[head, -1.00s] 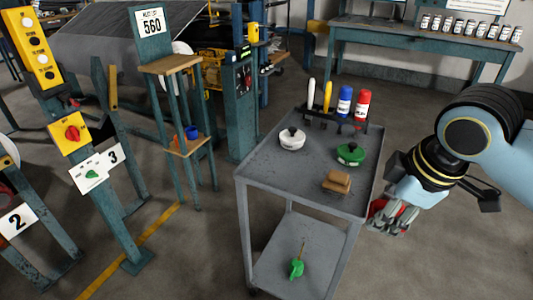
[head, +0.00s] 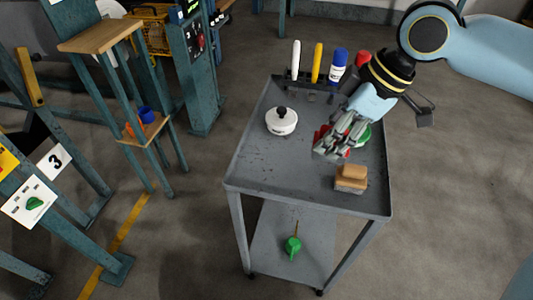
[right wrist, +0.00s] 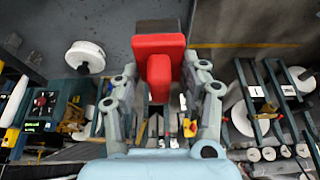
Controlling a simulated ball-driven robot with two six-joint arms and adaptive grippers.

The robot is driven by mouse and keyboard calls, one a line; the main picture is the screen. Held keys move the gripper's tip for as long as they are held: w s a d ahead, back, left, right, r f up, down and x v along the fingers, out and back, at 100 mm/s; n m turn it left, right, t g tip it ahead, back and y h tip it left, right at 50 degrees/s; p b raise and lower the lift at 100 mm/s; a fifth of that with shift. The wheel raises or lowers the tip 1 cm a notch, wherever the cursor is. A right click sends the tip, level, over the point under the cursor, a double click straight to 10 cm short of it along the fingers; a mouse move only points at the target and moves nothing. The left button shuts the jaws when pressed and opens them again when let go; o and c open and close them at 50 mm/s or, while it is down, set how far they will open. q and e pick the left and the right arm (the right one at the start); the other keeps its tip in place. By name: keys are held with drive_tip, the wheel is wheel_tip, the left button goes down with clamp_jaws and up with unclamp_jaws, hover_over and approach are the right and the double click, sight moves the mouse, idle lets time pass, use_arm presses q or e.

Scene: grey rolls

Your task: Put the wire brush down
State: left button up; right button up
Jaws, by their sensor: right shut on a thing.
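My right gripper (head: 332,148) is over the right half of the grey cart's top tray (head: 245,165). It is shut on a red thing, which I take for the wire brush (right wrist: 158,62). The fingers cover most of it in the head view, and only red bits show there. My left gripper is not in view.
On the tray are a white round thing with a black knob (head: 282,121), a brown block (head: 351,178) and a green thing (head: 364,135) partly hidden by my gripper. A rack with markers (head: 316,63) stands at the back. The tray's front left is clear.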

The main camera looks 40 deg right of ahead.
drive_tip(key=w+a+f, duration=0.2)
drive_tip(key=w, duration=0.1)
drive_tip(key=w+a+f+b, duration=0.1)
drive_tip(key=w+a+f, duration=0.1)
drive_tip(key=w, duration=0.1)
drive_tip(key=w+a+f+b, duration=0.1)
drive_tip(key=w+a+f, duration=0.1)
drive_tip(key=w+f, duration=0.1)
drive_tip(key=shift+w+a, duration=0.1)
drive_tip(key=shift+w, duration=0.35)
drive_tip(key=shift+w+f+b, duration=0.1)
drive_tip(key=shift+f+b, duration=0.15)
drive_tip(key=shift+b, duration=0.05)
drive_tip(key=shift+f+p, duration=0.4)
drive_tip(key=shift+f, duration=1.15)
drive_tip(key=o, duration=1)
drive_tip(key=shift+f+b, duration=0.15)
drive_tip(key=shift+b, duration=0.2)
drive_tip(key=shift+f+b, duration=0.25)
drive_tip(key=shift+b, duration=0.3)
drive_tip(key=p+v, duration=0.2)
drive_tip(key=v, duration=0.9)
